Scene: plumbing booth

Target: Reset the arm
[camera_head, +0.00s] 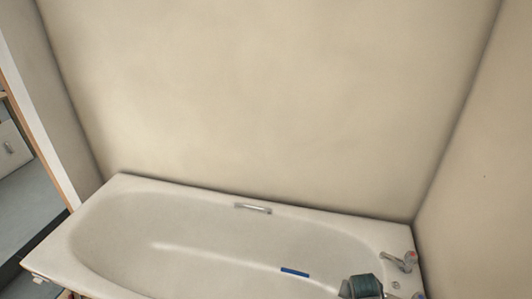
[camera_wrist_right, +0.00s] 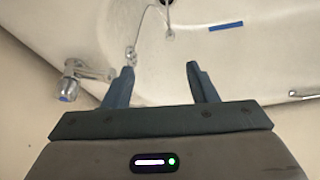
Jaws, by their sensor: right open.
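My right gripper (camera_wrist_right: 160,68) is open in the right wrist view, its two fingers apart with nothing between them. It points toward the tub's tap end. In the head view, part of my right gripper (camera_head: 362,287) shows at the bottom edge, over the right end of the white bathtub (camera_head: 140,186). My left gripper is in neither view.
A chrome tap (camera_head: 401,261) stands on the tub's right rim; the wrist view shows a tap (camera_wrist_right: 80,76) left of the fingers. A blue strip (camera_head: 295,272) lies inside the tub. A grip handle (camera_head: 253,208) is on the back rim. Beige walls enclose the back and right.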

